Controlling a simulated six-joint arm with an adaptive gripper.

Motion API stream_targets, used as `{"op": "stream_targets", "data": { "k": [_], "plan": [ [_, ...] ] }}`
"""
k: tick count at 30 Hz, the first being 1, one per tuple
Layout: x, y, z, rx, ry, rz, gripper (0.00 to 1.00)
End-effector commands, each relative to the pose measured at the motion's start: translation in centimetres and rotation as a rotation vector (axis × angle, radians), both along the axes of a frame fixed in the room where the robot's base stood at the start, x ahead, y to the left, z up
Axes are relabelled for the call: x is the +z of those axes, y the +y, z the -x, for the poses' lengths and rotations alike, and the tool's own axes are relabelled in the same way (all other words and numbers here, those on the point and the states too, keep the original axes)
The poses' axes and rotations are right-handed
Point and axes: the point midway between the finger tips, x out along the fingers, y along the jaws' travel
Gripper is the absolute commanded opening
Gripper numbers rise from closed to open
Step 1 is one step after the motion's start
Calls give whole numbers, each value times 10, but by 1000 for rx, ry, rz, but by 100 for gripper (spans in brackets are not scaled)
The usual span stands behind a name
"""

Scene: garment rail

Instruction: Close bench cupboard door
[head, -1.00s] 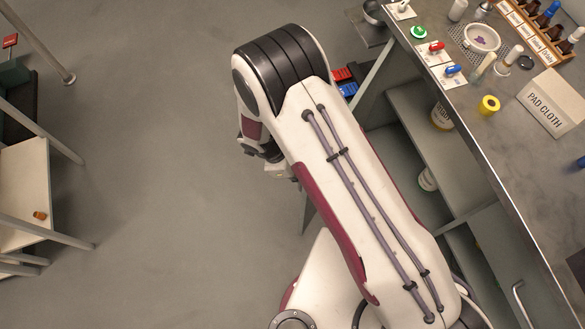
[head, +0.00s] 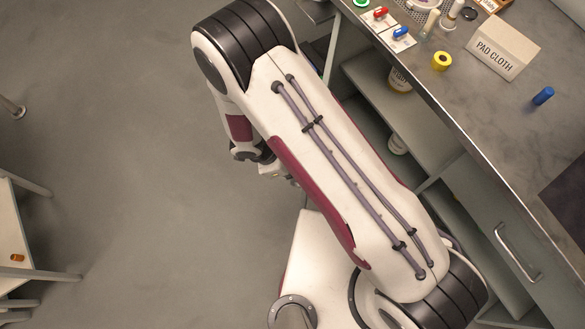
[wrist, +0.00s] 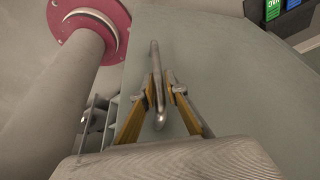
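In the wrist view, my gripper (wrist: 162,90) has its yellow fingers on either side of a slim metal door handle (wrist: 154,56). The fingertips are close together and look shut on the bar, though a thin gap may show at the right one. The handle is on a flat grey-green panel (wrist: 235,95), which looks like the cupboard door and fills much of that view. In the head view, the bench cupboard (head: 415,125) shows open shelves. My arm hides the gripper tips and the held door there.
The bench top (head: 500,110) holds a pad cloth box (head: 502,48), a yellow roll (head: 442,61) and a blue cylinder (head: 543,96). Another handle (head: 516,252) is on the bench front at right. A low stand (head: 12,240) is at left; the floor (head: 120,140) between is clear.

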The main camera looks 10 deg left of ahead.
Motion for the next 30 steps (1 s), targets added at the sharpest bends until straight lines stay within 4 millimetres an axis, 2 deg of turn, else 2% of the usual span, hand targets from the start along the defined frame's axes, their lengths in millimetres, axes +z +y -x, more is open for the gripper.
{"op": "stream_targets", "data": {
  "k": [17,30],
  "plan": [
    [6,2,2,0,1,0,16],
    [45,18,8,1,1,-2,16]
  ]
}}
